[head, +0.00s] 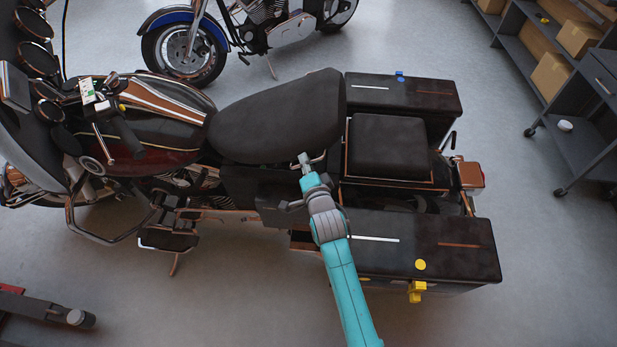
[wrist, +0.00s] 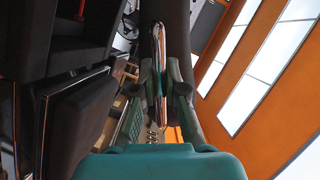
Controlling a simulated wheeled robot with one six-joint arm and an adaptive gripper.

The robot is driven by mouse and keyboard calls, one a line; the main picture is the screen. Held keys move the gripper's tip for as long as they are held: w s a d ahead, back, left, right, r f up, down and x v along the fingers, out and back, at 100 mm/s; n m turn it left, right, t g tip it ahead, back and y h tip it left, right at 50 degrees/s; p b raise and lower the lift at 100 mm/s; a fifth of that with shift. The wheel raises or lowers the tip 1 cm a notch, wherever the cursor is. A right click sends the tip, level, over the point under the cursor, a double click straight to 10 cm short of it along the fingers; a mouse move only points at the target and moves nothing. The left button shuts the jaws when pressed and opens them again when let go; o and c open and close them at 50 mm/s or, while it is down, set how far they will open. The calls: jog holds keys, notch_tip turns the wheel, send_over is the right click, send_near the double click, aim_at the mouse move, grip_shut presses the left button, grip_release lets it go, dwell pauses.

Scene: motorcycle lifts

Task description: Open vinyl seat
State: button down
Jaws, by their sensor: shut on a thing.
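The black vinyl seat (head: 275,118) is on the near motorcycle in the head view. Its rear end looks raised and tilted above the frame. My gripper (head: 306,160) is at the seat's near rear edge. In the wrist view my gripper (wrist: 159,88) is shut on a thin, light-edged strip, with the dark seat (wrist: 174,30) beyond it. Metal coils show below the fingers. The fingertips are small in the head view, and the seat's underside is hidden there.
The black rear pad (head: 390,143) sits behind the seat, between the far side case (head: 425,92) and near side case (head: 455,236). My arm passes the near case. Another motorcycle (head: 190,45) stands behind, and a shelf cart (head: 580,130) is at right. Open floor lies in front.

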jog(key=s+a+r+n+h, duration=0.1)
jog(key=a+r+n+h, duration=0.1)
jog(key=a+r, duration=1)
jog(key=s+a+r+n+g+h, duration=0.1)
jog(key=a+r+n+h, duration=0.2)
jog(key=a+r, duration=1)
jog(key=shift+s+r+n+h, duration=0.3)
jog(key=shift+r+n, duration=0.15)
jog(key=shift+n, duration=0.85)
jog(key=shift+a, duration=0.1)
jog(key=c, duration=1.2)
grip_release()
jog(key=shift+r, duration=0.1)
jog(key=shift+r, duration=0.1)
